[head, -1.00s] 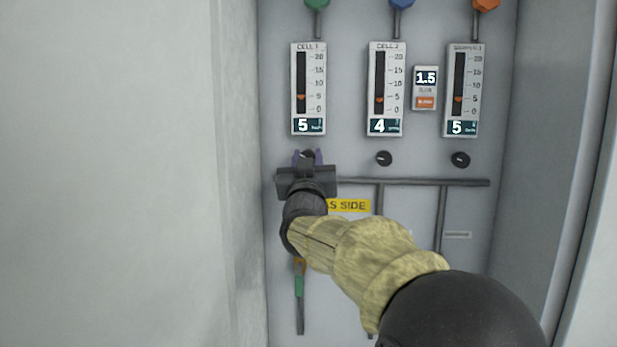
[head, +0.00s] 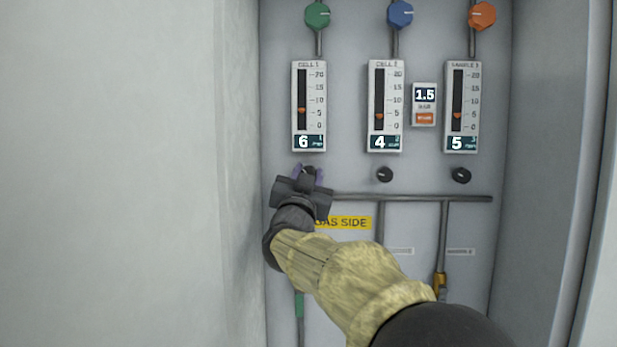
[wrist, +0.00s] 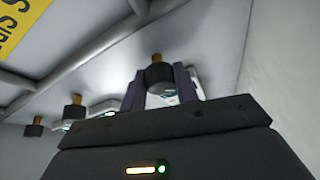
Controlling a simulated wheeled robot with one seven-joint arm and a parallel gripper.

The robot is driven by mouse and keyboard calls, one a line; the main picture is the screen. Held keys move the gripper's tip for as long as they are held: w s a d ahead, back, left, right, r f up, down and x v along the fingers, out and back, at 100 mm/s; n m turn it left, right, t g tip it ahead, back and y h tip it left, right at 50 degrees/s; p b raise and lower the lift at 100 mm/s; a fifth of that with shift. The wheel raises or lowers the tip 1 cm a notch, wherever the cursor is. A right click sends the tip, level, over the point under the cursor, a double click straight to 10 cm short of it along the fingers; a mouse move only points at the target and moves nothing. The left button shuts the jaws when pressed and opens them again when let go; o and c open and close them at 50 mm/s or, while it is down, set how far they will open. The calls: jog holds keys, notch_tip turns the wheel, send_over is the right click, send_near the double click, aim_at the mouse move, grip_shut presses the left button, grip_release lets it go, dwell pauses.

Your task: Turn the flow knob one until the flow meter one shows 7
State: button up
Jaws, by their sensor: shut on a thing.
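Flow meter one (head: 309,105), labelled CELL 1, is at the left of the panel in the head view, and its display reads 6. Below it is flow knob one (head: 309,170), black and mostly hidden by my gripper (head: 308,174). In the wrist view the black knob (wrist: 159,76) on its brass stem sits between the two purple fingers of my gripper (wrist: 163,88). My gripper is shut on this knob and looks tilted in the head view.
Two more meters, CELL 2 (head: 385,106) reading 4 and a right one (head: 462,106) reading 5, have black knobs (head: 384,174) (head: 461,175) below. A small 1.5 display (head: 424,104) hangs between them. Green (head: 317,15), blue and orange valves are above. A cabinet wall (head: 236,200) stands close left.

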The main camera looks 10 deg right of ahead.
jog(key=o, duration=1)
jog(key=shift+c, duration=0.2)
jog(key=b+v, duration=0.6)
jog(key=v, duration=1.1)
jog(key=shift+s+a, duration=0.2)
jog(key=shift+s, duration=0.05)
notch_tip(320, 180, down, 25)
jog(key=w+n+g+y+p, duration=0.2)
jog(key=n+g+y+p, duration=0.2)
jog(key=n+g+y, duration=0.5)
jog(key=s+d+f+g, duration=0.3)
jog(key=s+f+g, duration=0.2)
jog(key=s+f, duration=0.3)
jog(key=s+d+f+m+g+p, duration=0.1)
jog(key=s+d+f+g, duration=0.2)
jog(key=s+f, duration=0.6)
jog(key=shift+g, duration=0.9)
